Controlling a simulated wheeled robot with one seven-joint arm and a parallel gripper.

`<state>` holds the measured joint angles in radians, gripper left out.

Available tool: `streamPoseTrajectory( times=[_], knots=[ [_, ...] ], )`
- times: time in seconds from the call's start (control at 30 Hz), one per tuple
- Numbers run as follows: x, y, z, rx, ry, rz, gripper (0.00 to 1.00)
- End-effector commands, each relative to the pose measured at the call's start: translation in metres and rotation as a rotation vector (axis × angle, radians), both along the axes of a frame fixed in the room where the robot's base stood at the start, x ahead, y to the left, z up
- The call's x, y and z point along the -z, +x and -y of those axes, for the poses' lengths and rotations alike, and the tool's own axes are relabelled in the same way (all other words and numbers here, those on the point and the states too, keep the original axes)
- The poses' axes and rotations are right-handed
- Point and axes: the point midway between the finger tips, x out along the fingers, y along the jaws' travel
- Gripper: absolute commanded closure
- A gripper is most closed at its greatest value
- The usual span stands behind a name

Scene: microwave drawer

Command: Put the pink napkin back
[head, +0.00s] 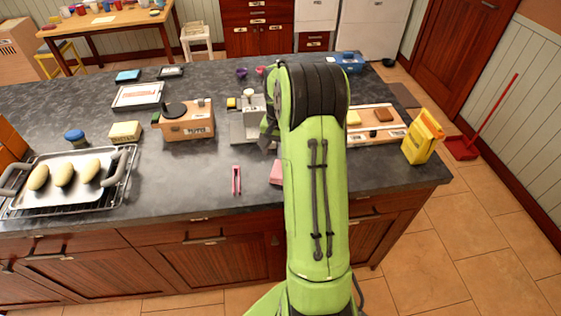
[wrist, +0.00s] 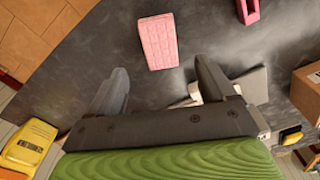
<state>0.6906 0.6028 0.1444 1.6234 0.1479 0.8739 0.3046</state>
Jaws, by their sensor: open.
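The pink napkin (wrist: 158,41) is a pink patterned rectangle lying on the dark counter, ahead of my fingertips in the wrist view. In the head view the napkin (head: 276,172) lies near the counter's front edge, partly hidden by my green arm. My gripper (wrist: 159,75) is open, with its two fingers apart and only bare counter between them. The fingers do not touch the napkin. In the head view my arm hides most of the gripper.
Pink tongs (head: 236,180) lie left of the napkin. A wooden box with a dark knob (head: 188,121) and a grey metal device (head: 248,122) stand behind. A yellow carton (head: 422,137) is at the right edge. A baking tray (head: 68,181) holds rolls at left. The front middle counter is mostly clear.

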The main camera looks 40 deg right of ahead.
Motion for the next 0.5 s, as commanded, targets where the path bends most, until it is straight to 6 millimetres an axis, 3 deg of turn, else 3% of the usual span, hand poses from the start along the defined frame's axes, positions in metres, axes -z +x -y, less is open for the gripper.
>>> streamPoseTrajectory(
  times=[0.1,0.3,0.37,0.5],
  knots=[
    [-0.026,0.000,-0.001,0.000,-0.002,0.001,0.17],
    [-0.048,-0.001,-0.009,-0.024,-0.009,0.007,0.17],
    [-0.065,-0.002,-0.026,-0.073,-0.026,0.023,0.17],
    [-0.121,-0.023,-0.095,-0.278,-0.094,0.089,0.17]
  ],
)
